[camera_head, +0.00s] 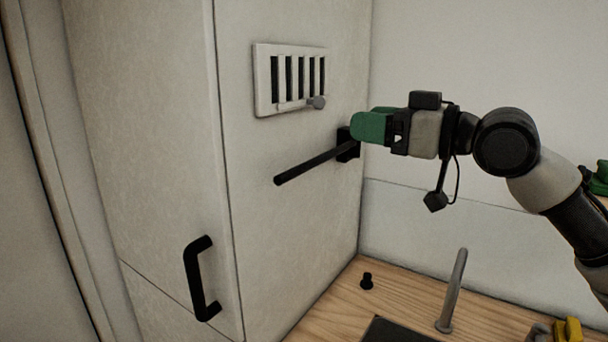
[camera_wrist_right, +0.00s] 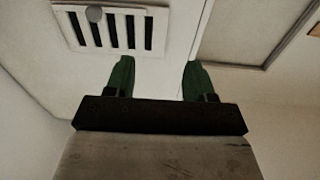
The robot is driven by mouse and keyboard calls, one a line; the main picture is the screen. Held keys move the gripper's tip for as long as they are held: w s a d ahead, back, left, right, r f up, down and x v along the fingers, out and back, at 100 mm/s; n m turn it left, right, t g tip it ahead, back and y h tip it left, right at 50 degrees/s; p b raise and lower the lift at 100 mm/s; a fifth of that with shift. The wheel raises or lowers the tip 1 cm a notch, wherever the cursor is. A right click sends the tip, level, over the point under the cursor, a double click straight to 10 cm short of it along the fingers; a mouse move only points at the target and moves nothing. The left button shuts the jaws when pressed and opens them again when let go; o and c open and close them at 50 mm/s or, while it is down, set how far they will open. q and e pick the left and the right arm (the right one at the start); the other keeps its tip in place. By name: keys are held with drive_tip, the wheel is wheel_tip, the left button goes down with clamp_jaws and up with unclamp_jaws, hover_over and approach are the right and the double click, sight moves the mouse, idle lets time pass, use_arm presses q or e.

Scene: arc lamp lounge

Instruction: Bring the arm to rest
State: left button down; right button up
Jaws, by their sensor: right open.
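My right gripper (camera_head: 366,127), with green fingers, is in the head view at the end of my right arm (camera_head: 505,142), which comes in from the right. It is in front of the pale cabinet side, close to a black bar on a mount; I cannot tell whether they touch. In the right wrist view the two green fingers (camera_wrist_right: 157,80) are apart with nothing between them. My left gripper is in neither view.
A slotted vent (camera_head: 264,80) with a grey knob (camera_head: 317,102) is on the cabinet (camera_head: 240,180). A black bar (camera_head: 310,165) sticks out below it. A black handle (camera_head: 193,280) is at lower left. A wooden counter (camera_head: 335,308) bears a grey upright rod (camera_head: 452,290) and a small black knob (camera_head: 366,281).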

drive_tip(key=s+a+f+m+g+h, duration=0.1)
drive_tip(key=s+a+f+h, duration=0.15)
drive_tip(key=f, duration=1.45)
drive_tip(key=s+a+f+m+g+h, duration=0.1)
drive_tip(key=s+f+m+h, duration=0.2)
drive_tip(key=f, duration=1.3)
drive_tip(key=s+d+f+m+g+h, duration=0.25)
drive_tip(key=s+d+f+h, duration=0.35)
drive_tip(key=s+f, duration=0.55)
drive_tip(key=s+d+f+m+g+h, duration=0.25)
drive_tip(key=s+d+f, duration=0.6)
drive_tip(key=s, duration=0.55)
wheel_tip(320, 180, down, 26)
drive_tip(key=s, duration=0.1)
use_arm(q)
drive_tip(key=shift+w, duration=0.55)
use_arm(e)
drive_tip(key=s+d+f+g+h, duration=0.1)
drive_tip(key=s+d+f+g, duration=0.1)
drive_tip(key=s+f, duration=1.4)
drive_tip(key=shift+s+d+f, duration=0.15)
drive_tip(key=shift+s+f, duration=0.05)
drive_tip(key=shift+f, duration=0.05)
